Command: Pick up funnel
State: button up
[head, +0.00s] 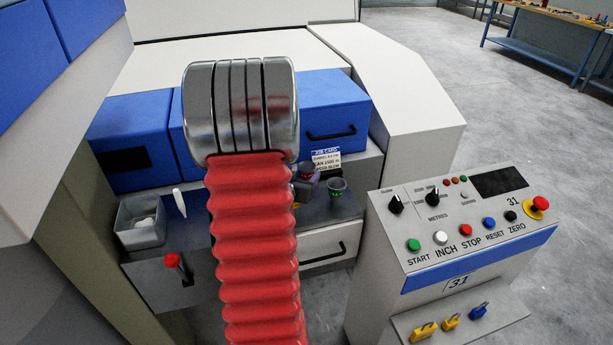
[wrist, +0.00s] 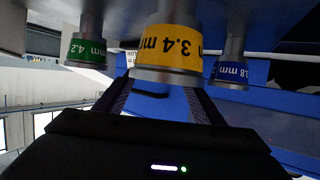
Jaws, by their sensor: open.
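Several funnel-like metal pieces with coloured size bands stand close together. In the wrist view, where the lettering is upside down, a yellow-banded 3.4 mm funnel (wrist: 166,48) is in the middle. A green-banded 4.2 mm one (wrist: 87,50) is to its left and a blue-banded 1.8 mm one (wrist: 231,71) to its right. My gripper (wrist: 162,82) is open, with its dark fingers towards both sides of the yellow-banded funnel; I cannot tell whether they touch it. In the head view a green-marked piece (head: 337,188) shows on the shelf; my arm hides most of the gripper and the yellow-banded funnel.
A job card (head: 326,159) is behind. A control console (head: 450,240) stands close on the right.

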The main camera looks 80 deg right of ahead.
aim_at(309, 166)
jog(key=shift+x, duration=2.25)
jog(key=shift+c, duration=0.4)
jog(key=c, duration=1.2)
